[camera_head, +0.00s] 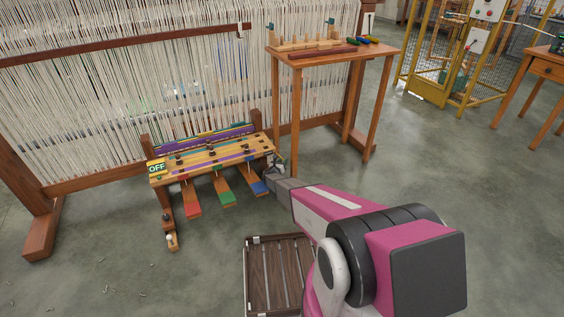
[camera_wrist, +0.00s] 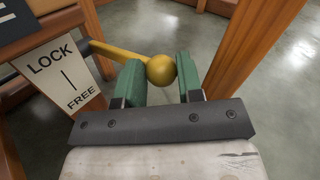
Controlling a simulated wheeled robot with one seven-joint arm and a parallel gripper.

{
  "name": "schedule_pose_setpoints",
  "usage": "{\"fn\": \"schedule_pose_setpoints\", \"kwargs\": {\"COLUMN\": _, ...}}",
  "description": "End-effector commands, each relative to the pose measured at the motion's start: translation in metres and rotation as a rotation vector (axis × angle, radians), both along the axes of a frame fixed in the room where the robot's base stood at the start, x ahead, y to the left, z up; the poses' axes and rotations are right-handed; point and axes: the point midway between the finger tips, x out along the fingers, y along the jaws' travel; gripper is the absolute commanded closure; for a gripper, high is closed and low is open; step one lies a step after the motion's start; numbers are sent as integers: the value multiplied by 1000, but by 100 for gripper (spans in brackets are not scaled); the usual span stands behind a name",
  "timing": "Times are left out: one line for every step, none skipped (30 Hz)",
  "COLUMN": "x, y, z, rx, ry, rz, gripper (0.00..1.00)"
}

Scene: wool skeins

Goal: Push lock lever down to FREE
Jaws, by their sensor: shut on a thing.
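The lock lever (camera_wrist: 118,52) is a yellow bar ending in a round yellow knob (camera_wrist: 161,70) in the wrist view. My gripper (camera_wrist: 160,85) has green finger pads shut on the knob, one on each side. A white label (camera_wrist: 62,75) left of the lever reads LOCK at the top and FREE at the bottom, with a line between. The bar meets the label's edge near the LOCK word. In the head view my gripper (camera_head: 273,165) is at the right end of the wooden treadle bench (camera_head: 205,160); the lever is too small to make out there.
Red (camera_head: 192,197), green (camera_head: 222,190) and blue (camera_head: 252,181) pedals hang at the bench front. A wooden side table (camera_head: 345,58) stands close behind my gripper. A slatted wooden platform (camera_head: 278,275) lies on the floor in front.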

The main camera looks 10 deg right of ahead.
Motion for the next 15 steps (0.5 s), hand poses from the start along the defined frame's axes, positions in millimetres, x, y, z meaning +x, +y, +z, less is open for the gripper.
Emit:
{"fn": "schedule_pose_setpoints", "kwargs": {"x": 1, "y": -3, "z": -6, "rx": -1, "ry": 7, "rz": -2, "gripper": 100}}
{"fn": "schedule_pose_setpoints", "kwargs": {"x": 1, "y": -3, "z": -6, "rx": -1, "ry": 7, "rz": -2, "gripper": 100}}
{"fn": "schedule_pose_setpoints", "kwargs": {"x": 1, "y": -3, "z": -5, "rx": 0, "ry": 8, "rz": -3, "gripper": 100}}
{"fn": "schedule_pose_setpoints", "kwargs": {"x": 1, "y": -3, "z": -6, "rx": 0, "ry": 8, "rz": -3, "gripper": 100}}
{"fn": "schedule_pose_setpoints", "kwargs": {"x": 1, "y": -3, "z": -6, "rx": 0, "ry": 8, "rz": -3, "gripper": 100}}
{"fn": "schedule_pose_setpoints", "kwargs": {"x": 1, "y": -3, "z": -6, "rx": 0, "ry": 9, "rz": -3, "gripper": 100}}
{"fn": "schedule_pose_setpoints", "kwargs": {"x": 1, "y": -3, "z": -6, "rx": 0, "ry": 9, "rz": -3, "gripper": 100}}
{"fn": "schedule_pose_setpoints", "kwargs": {"x": 1, "y": -3, "z": -6, "rx": 0, "ry": 9, "rz": -3, "gripper": 56}}
{"fn": "schedule_pose_setpoints", "kwargs": {"x": 1, "y": -3, "z": -6, "rx": 0, "ry": 9, "rz": -3, "gripper": 43}}
{"fn": "schedule_pose_setpoints", "kwargs": {"x": 2, "y": -3, "z": -6, "rx": 0, "ry": 8, "rz": -3, "gripper": 42}}
{"fn": "schedule_pose_setpoints", "kwargs": {"x": 2, "y": -3, "z": -6, "rx": 0, "ry": 8, "rz": -3, "gripper": 42}}
{"fn": "schedule_pose_setpoints", "kwargs": {"x": 1, "y": -3, "z": -5, "rx": 1, "ry": 8, "rz": -2, "gripper": 42}}
{"fn": "schedule_pose_setpoints", "kwargs": {"x": 1, "y": -2, "z": -5, "rx": 0, "ry": 7, "rz": -1, "gripper": 42}}
{"fn": "schedule_pose_setpoints", "kwargs": {"x": 1, "y": -2, "z": -5, "rx": 0, "ry": 7, "rz": -1, "gripper": 42}}
{"fn": "schedule_pose_setpoints", "kwargs": {"x": 1, "y": -2, "z": -5, "rx": 0, "ry": 7, "rz": -1, "gripper": 42}}
